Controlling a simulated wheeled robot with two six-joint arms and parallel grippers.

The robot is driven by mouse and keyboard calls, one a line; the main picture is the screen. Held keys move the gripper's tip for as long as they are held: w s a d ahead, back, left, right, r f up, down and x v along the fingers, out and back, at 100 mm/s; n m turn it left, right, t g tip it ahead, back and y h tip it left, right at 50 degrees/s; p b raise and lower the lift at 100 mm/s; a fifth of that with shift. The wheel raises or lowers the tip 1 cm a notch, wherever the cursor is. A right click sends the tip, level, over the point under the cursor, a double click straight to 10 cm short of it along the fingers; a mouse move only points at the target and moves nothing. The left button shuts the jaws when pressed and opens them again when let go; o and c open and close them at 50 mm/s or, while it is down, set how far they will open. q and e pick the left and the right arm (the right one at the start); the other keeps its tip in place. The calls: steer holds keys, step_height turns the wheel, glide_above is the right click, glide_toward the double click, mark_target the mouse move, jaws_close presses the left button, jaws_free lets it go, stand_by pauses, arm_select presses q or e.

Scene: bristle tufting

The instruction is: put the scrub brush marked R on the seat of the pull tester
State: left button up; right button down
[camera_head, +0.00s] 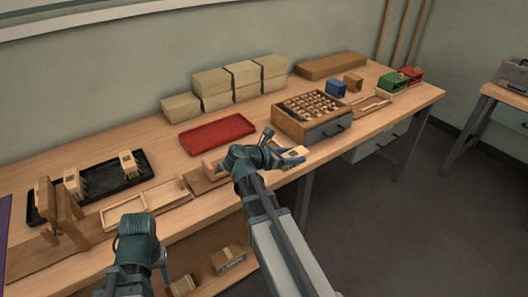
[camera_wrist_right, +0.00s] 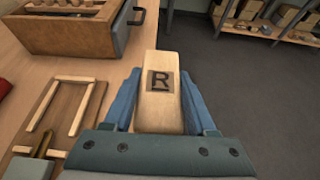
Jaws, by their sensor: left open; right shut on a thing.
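The scrub brush marked R (camera_wrist_right: 158,85) is a pale wooden block with a dark R on its face. My right gripper (camera_wrist_right: 160,98) is shut on it, with a blue finger on each side. In the head view the brush (camera_head: 296,152) and gripper (camera_head: 287,157) are at the bench's front edge, below the drawer box. My left gripper (camera_head: 164,272) is low in the head view, mostly hidden by its wrist; a blue finger shows, and it is empty as far as I see. A wooden frame with uprights (camera_head: 62,215) stands at the left; I cannot tell surely whether it is the pull tester.
The drawer box (camera_head: 298,130) holds several small pieces. A red tray (camera_head: 216,134) and a black tray (camera_head: 102,188) with pale blocks lie on the bench. A low wooden frame (camera_wrist_right: 72,108) is left of the brush. Cartons (camera_head: 210,103) stand at the back.

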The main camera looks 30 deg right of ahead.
steer(key=w, duration=0.5)
steer(key=w+a+f+b, duration=0.1)
steer(key=w, duration=1)
steer(key=shift+w+a+f, duration=0.1)
steer(key=shift+a+f, duration=0.15)
steer(key=shift+a, duration=0.05)
step_height(320, 180, down, 4)
steer(key=b, duration=0.4)
steer(key=shift+r, duration=0.25)
steer(key=shift+c, duration=1)
jaws_free()
